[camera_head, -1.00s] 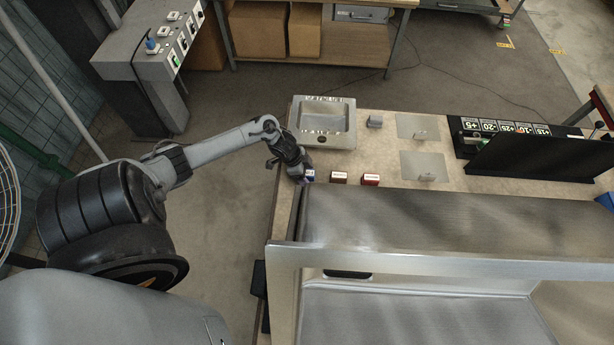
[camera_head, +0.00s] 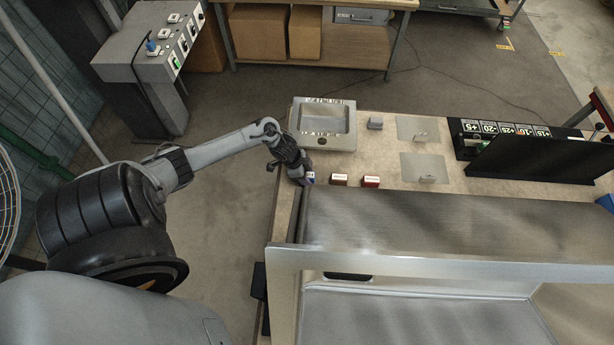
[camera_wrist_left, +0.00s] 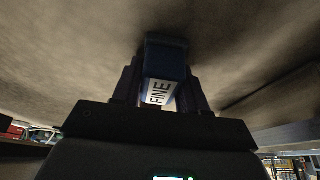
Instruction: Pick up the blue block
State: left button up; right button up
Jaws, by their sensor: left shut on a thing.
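The blue block (camera_head: 310,177) is at the left end of the counter, at the tip of my left gripper (camera_head: 304,178). In the left wrist view the blue block (camera_wrist_left: 166,62) sits between the two fingers of the left gripper (camera_wrist_left: 163,88), which is shut on it. A white label reading "FINE" shows on its side. From these views I cannot tell if the block is clear of the counter. My right gripper is not in view.
A brown block (camera_head: 339,180) and a red block (camera_head: 371,182) stand to the right of the blue block. A metal tray (camera_head: 347,140) lies behind it. A grey block (camera_head: 375,122) stands near the tray.

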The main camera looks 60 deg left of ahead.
aim_at(311, 175)
pick_arm(q)
notch_tip(311, 175, up, 5)
jog(key=shift+f+p, duration=0.2)
jog(key=shift+p, duration=0.4)
jog(key=w+d+r, duration=0.2)
jog(key=d+r, duration=0.1)
jog(key=d, duration=0.2)
jog(key=w+d+r+p, duration=0.1)
jog(key=w+d+r, duration=0.1)
jog(key=d, duration=0.4)
jog(key=shift+r, duration=0.7)
